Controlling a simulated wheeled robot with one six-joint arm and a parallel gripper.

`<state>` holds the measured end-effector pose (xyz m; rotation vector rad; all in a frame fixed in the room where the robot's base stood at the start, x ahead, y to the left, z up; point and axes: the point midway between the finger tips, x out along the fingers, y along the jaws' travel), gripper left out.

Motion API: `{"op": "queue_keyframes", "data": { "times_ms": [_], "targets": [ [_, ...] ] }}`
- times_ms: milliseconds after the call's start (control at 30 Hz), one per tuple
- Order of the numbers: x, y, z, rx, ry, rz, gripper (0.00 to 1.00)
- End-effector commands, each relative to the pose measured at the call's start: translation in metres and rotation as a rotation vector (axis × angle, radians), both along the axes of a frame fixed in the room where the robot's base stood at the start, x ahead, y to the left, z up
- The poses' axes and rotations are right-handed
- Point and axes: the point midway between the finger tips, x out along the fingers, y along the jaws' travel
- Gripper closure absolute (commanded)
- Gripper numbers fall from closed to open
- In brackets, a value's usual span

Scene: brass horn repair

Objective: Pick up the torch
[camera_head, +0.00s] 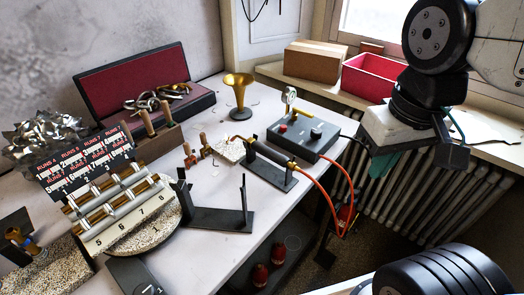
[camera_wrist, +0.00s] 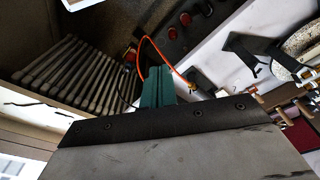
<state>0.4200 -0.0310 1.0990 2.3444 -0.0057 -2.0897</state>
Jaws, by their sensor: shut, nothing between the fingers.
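The torch (camera_head: 272,153) has a dark handle and a brass-coloured end, with an orange hose attached. It lies across a dark stand (camera_head: 270,172) near the table's right edge. In the wrist view only a small brass-coloured end beside the orange hose (camera_wrist: 165,55) shows, and my gripper body hides the rest. My gripper (camera_head: 380,163) has teal fingers and is shut and empty. It is to the right of the torch, apart from it, in front of the radiator. Its teal fingers also show in the wrist view (camera_wrist: 155,88).
A dark box with a gauge (camera_head: 306,138) stands just behind the torch. A brass bell (camera_head: 239,95) stands farther back. A black bracket (camera_head: 217,217) and a rack of brass tubes (camera_head: 112,207) are to the left. A radiator (camera_head: 440,180) lines the right wall.

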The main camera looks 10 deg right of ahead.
Motion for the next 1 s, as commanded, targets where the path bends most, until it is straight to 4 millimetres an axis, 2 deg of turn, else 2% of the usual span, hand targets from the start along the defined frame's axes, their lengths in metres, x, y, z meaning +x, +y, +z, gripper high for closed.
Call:
{"op": "queue_keyframes", "data": {
  "times_ms": [367, 533, 600, 667, 767, 1000],
  "targets": [
    [0.0, 0.0, 0.0, 0.0, 0.0, 0.0, 1.0],
    [0.002, 0.005, -0.006, 0.0, 0.031, 0.028, 0.53],
    [0.008, 0.01, -0.012, -0.002, 0.073, 0.055, 0.49],
    [0.016, 0.015, -0.017, -0.01, 0.115, 0.085, 0.49],
    [0.04, 0.026, -0.026, -0.035, 0.172, 0.15, 0.49],
    [0.116, 0.062, -0.058, -0.119, 0.228, 0.329, 0.49]
  ]
}}
